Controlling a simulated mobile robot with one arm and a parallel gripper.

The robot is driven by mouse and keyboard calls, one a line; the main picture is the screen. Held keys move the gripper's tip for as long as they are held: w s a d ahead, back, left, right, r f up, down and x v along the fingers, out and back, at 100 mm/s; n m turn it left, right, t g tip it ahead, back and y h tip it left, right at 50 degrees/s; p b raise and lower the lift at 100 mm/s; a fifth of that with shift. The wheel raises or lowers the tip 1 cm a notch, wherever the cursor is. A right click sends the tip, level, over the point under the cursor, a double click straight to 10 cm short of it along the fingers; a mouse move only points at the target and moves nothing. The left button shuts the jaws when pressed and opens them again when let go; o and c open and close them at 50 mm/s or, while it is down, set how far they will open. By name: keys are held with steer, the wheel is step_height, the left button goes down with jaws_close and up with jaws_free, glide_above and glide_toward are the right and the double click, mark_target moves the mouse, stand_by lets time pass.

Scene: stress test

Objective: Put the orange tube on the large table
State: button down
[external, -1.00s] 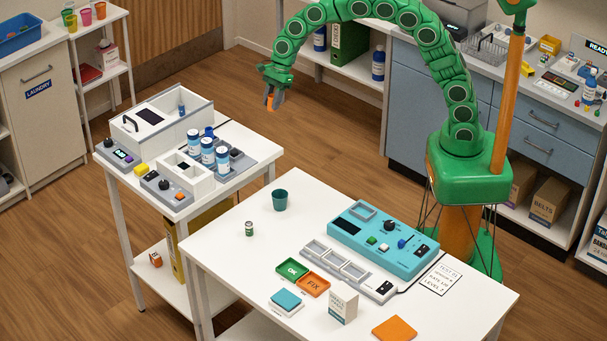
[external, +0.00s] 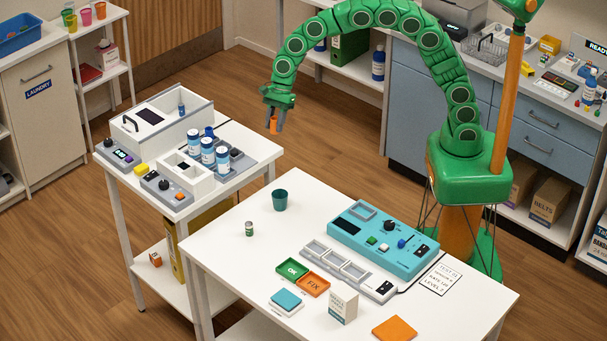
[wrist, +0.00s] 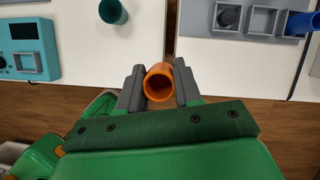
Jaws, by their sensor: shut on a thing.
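My gripper (external: 274,122) is shut on the orange tube (wrist: 159,82). In the wrist view the tube sits between the two grey fingers, its open round end facing the camera. In the external view the tube (external: 273,125) hangs from the fingers, roughly upright, in the air above the floor, behind the gap between the two tables. The large white table (external: 230,245) stands in front. The tube is apart from it.
On the large table are a green cup (external: 280,200), a small can (external: 249,229), a teal device (external: 384,237) and OK (external: 292,268) and FIX (external: 313,285) trays. The small table (external: 235,180) at left holds blue-white bottles (external: 208,150). The table's left front area looks bare.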

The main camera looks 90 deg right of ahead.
steer(key=s+a+f+n+g, duration=0.1)
steer(key=s+a+f+n, duration=0.15)
steer(key=a, duration=0.75)
steer(key=s+a+f+n+g, duration=0.1)
steer(key=s+a+n, duration=0.15)
steer(key=a, duration=0.75)
steer(key=s+a+f+n, duration=0.2)
steer(key=s+a, duration=0.2)
steer(key=a, duration=0.6)
steer(key=shift+y, duration=0.3)
steer(key=w+a+f, duration=0.2)
steer(key=w, duration=0.1)
steer(key=w+a+f, duration=0.2)
steer(key=w+f, duration=0.1)
steer(key=w, duration=0.1)
steer(key=w+a+f, duration=0.2)
steer(key=w+f, duration=0.1)
steer(key=shift+w+a, duration=0.3)
steer(key=shift+w, duration=0.05)
steer(key=shift+w+a+f, duration=0.35)
steer(key=shift+w+f, duration=0.25)
steer(key=shift+f, duration=0.25)
steer(key=shift+w+a+f, duration=0.15)
steer(key=shift+w+f, duration=0.05)
steer(key=shift+f, duration=1.55)
steer(key=shift+f, duration=0.1)
steer(key=c, duration=0.8)
jaws_free()
